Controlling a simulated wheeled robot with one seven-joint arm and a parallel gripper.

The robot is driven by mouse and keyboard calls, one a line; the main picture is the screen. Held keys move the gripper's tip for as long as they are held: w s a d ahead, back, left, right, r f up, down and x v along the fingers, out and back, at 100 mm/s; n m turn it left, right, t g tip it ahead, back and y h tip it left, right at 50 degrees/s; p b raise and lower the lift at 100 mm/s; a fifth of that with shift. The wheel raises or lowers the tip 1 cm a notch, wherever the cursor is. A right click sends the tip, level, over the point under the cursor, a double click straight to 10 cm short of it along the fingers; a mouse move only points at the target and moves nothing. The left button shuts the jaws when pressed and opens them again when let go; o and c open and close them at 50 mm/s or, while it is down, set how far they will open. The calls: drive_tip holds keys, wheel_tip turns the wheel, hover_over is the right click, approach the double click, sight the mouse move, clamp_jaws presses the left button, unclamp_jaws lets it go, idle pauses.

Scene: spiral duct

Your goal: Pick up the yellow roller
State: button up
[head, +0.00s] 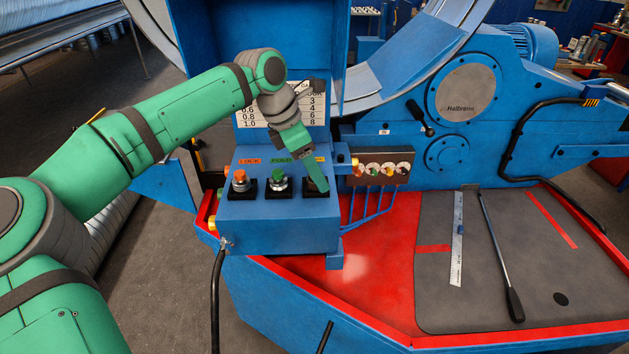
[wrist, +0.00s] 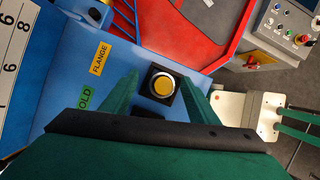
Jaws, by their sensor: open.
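The yellow roller (wrist: 163,86) shows in the wrist view as a round yellow top in a pale ring, on a black square base beside the FLANGE label. My gripper (head: 318,186) is open above it on the blue control box (head: 275,230), pointing down. In the wrist view its two green fingers appear on either side of the yellow top, without visible contact. In the head view the gripper hides the yellow top; only part of the black base (head: 309,213) shows.
An orange-topped piece (head: 239,177) by LOCK and a green-topped one (head: 279,176) by FOLD stand left on the same box. A brown panel with several coloured round parts (head: 378,170) is close on the right. The blue cabinet rises behind.

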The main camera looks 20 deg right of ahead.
drive_tip(key=shift+s+a, duration=0.1)
drive_tip(key=shift+a, duration=0.1)
drive_tip(key=c, duration=0.8)
drive_tip(key=shift+s+d, duration=0.1)
drive_tip(key=shift+d, duration=0.1)
drive_tip(key=c, duration=0.5)
drive_tip(key=shift+s+d+r, duration=0.15)
drive_tip(key=shift+d, duration=0.15)
clamp_jaws()
